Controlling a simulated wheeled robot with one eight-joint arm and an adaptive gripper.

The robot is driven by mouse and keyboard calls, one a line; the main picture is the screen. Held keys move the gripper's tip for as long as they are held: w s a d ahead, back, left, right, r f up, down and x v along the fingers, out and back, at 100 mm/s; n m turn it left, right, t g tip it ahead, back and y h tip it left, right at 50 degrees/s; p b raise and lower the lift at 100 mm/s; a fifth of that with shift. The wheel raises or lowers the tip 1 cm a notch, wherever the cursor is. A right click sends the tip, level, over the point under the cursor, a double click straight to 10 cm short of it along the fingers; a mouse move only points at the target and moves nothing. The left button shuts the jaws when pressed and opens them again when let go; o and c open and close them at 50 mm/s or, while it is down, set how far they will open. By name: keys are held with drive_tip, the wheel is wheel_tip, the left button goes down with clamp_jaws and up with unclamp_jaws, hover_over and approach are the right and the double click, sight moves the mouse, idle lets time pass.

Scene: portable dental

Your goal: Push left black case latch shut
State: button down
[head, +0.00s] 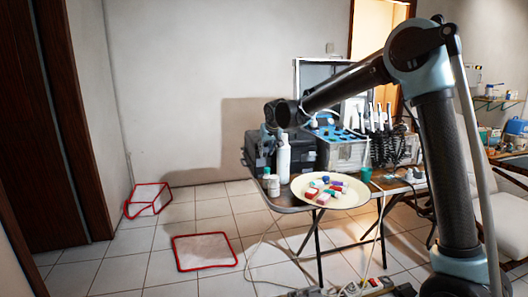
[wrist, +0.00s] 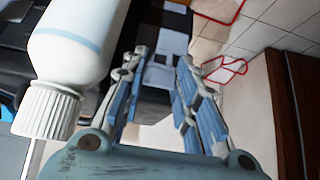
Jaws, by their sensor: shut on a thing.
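The black case (head: 303,151) stands on the folding table at its left end, behind a white bottle. Its left latch is too small and too covered to make out. My gripper (head: 268,132) is at the left front of the case, close to it. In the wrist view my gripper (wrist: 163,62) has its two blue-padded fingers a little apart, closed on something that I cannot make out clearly. Dark surfaces, probably the case, lie behind the left finger in that view. I cannot tell the latch's position.
The white bottle (head: 283,160) stands close in front of the case and looms beside my left finger in the wrist view (wrist: 75,50). A round plate (head: 345,199) of coloured blocks and a silver case (head: 345,155) are to the right. Red-edged trays lie on the floor.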

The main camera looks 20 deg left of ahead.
drive_tip(key=shift+w+d, duration=0.15)
drive_tip(key=c, duration=1.3)
unclamp_jaws()
drive_tip(key=shift+o, duration=0.3)
drive_tip(key=v, duration=1.2)
